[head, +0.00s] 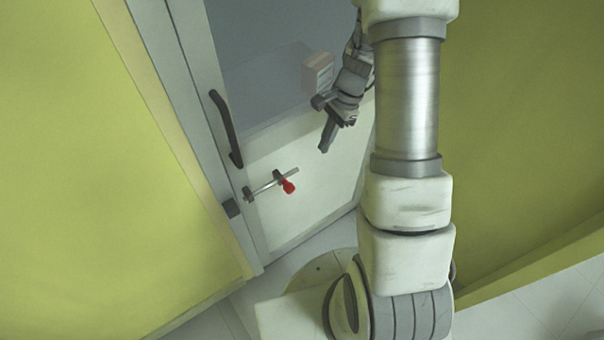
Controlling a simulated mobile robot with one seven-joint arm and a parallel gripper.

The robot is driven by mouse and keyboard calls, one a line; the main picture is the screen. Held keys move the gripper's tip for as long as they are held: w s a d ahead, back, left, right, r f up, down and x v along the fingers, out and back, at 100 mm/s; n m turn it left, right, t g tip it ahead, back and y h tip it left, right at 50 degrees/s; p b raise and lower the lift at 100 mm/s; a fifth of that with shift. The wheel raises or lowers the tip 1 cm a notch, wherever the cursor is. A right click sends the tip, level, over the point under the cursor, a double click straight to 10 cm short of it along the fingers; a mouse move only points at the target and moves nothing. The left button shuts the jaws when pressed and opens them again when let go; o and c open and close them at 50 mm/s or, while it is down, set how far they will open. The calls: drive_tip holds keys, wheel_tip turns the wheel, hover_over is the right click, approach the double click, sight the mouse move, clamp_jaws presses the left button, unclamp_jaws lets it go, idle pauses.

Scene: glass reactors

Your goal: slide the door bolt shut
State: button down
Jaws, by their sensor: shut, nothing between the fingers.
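The door bolt (264,187) is a thin metal bar in dark brackets on the pale lower panel of the door (330,190). Its red knob (288,187) hangs near the right-hand bracket, toward the right end of the bar. A dark keeper block (231,208) sits on the frame side, left of the bolt. The bar's left end appears to be at the left bracket, with a gap between it and the keeper. My gripper (323,148) is shut and empty, pointing down, above and to the right of the red knob and apart from it.
A dark door handle (226,130) stands out above the bolt. A small pale box (318,73) shows beside my wrist, at the door's grey upper pane. Yellow-green walls (90,190) flank the door. My arm covers the right side of the door.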

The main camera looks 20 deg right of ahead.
drive_tip(key=s+a+f+b, duration=0.1)
drive_tip(key=a+f+b, duration=0.1)
drive_tip(key=a+f, duration=0.4)
drive_tip(key=shift+s+d+x, duration=0.2)
drive_tip(key=shift+x, duration=1.9)
drive_tip(key=shift+s+a+b, duration=0.1)
drive_tip(key=shift+s+a, duration=0.2)
drive_tip(key=shift+a, duration=0.55)
drive_tip(key=shift+s+a+b, duration=0.1)
drive_tip(key=shift+s+a, duration=0.2)
drive_tip(key=shift+a, duration=0.5)
drive_tip(key=shift+s+a+b, duration=0.1)
drive_tip(key=shift+s+a, duration=0.15)
drive_tip(key=shift+a, duration=0.6)
drive_tip(key=w+d+r+p, duration=0.2)
drive_tip(key=d+r+p, duration=0.1)
drive_tip(key=d+r, duration=0.4)
wheel_tip(320, 180, up, 3)
drive_tip(key=shift+r, duration=0.1)
